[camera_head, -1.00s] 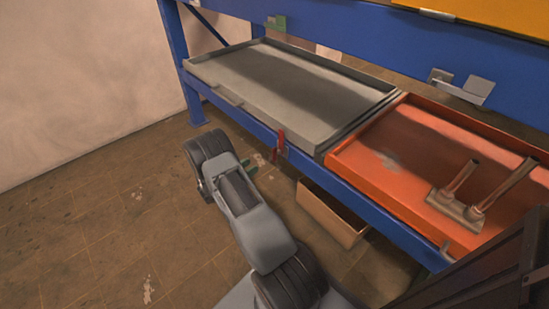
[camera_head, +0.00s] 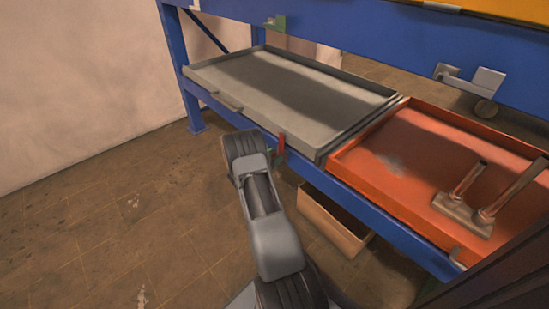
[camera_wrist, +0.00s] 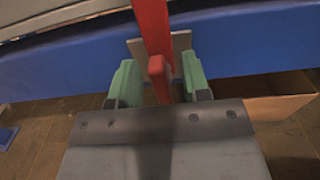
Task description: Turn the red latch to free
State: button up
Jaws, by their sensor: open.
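My gripper (camera_wrist: 158,82) is open, with one finger on each side of the latch and a gap visible on both sides. In the head view my arm's wrist hides most of the gripper.
The blue beam (camera_head: 385,222) carries a grey tray (camera_head: 215,74) and an orange tray (camera_head: 380,190) holding a metal part with two stubs (camera_head: 462,212). An open brown box (camera_head: 330,222) sits below. An upper blue beam bears a green latch (camera_head: 276,23). The floor at left is clear.

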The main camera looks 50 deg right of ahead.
jog(key=shift+d, duration=0.1)
jog(key=shift+c, duration=0.2)
grip_shut()
dwell(0.4)
